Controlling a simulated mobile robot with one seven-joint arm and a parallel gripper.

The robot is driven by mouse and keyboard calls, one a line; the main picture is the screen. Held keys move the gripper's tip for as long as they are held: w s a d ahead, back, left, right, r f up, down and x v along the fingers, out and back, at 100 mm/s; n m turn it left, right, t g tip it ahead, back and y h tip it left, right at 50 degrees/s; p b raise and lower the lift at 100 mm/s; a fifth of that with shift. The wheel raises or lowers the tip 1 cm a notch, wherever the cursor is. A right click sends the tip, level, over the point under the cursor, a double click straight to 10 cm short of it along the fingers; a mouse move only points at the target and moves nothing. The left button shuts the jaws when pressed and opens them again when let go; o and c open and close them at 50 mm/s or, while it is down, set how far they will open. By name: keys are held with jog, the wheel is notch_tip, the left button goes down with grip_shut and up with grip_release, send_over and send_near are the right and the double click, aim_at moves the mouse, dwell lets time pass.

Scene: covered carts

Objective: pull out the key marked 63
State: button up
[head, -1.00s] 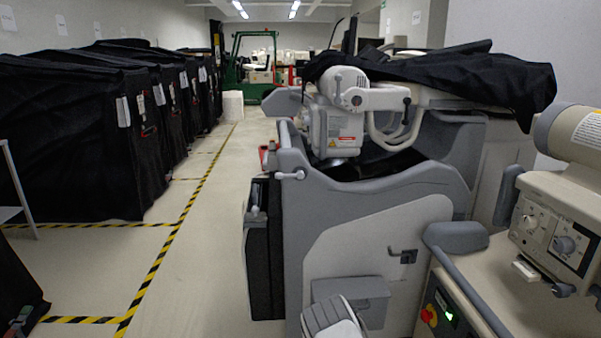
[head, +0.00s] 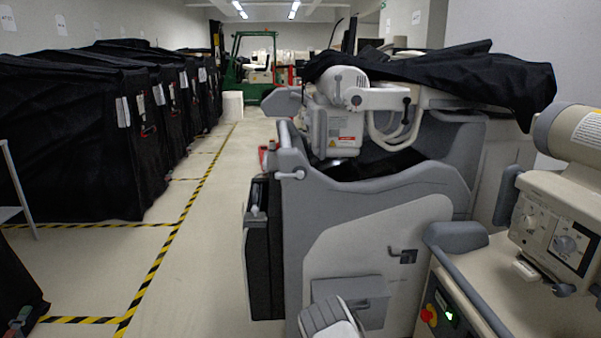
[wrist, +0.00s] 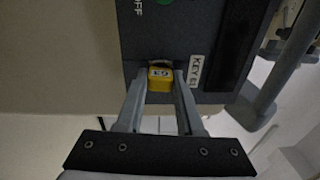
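The key's yellow tag (wrist: 159,78), marked 63, shows in the wrist view at the lower edge of a dark panel (wrist: 185,35). The number reads upside down. My gripper (wrist: 160,76) has one finger on each side of the tag, with the fingertips very close to its sides. I cannot tell whether they press on it or leave a thin gap. The key's metal part behind the tag is mostly hidden. I cannot make out the key or my gripper in the head view.
A white "KEY" label (wrist: 195,71) sits right of the tag. In the head view, a grey and white machine (head: 375,240) under a black cover stands ahead, with a beige machine (head: 550,215) at right. Black-covered carts (head: 75,140) line the left. The marked aisle between is clear.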

grip_shut()
dwell(0.9)
jog(key=a, duration=0.6)
dwell(1.1)
jog(key=shift+s+f, duration=0.1)
